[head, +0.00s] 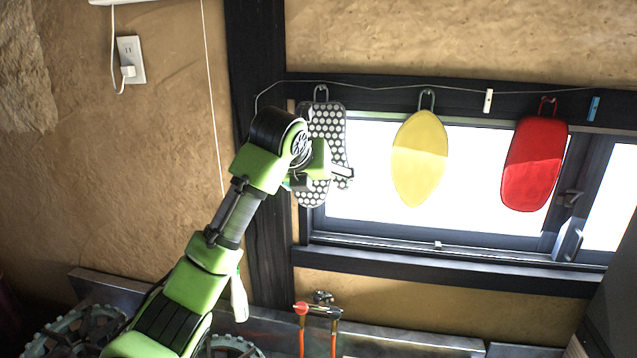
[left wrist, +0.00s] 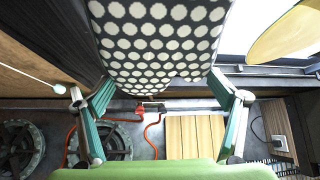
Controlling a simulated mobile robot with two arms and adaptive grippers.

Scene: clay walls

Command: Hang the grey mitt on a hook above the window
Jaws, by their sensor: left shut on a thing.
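The grey mitt (head: 327,122) with white dots hangs upright at the left end of the window. Its loop is up at a hook (head: 321,90) on the dark beam; I cannot tell whether the loop is over the hook. My left gripper (head: 325,178) is shut on the mitt's lower part and hides some of it. In the left wrist view the dotted mitt (left wrist: 160,42) fills the space between the two fingers (left wrist: 160,88). A yellow mitt (head: 420,155) and a red mitt (head: 535,165) hang from hooks to the right. My right gripper is not in view.
The window (head: 370,200) is behind the mitts. A wire with clips (head: 488,100) runs along the beam. A white pull cord handle (head: 239,298) hangs beside my left arm. Below are a tap (head: 322,312), burners (left wrist: 20,145) and a wooden board (left wrist: 195,135).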

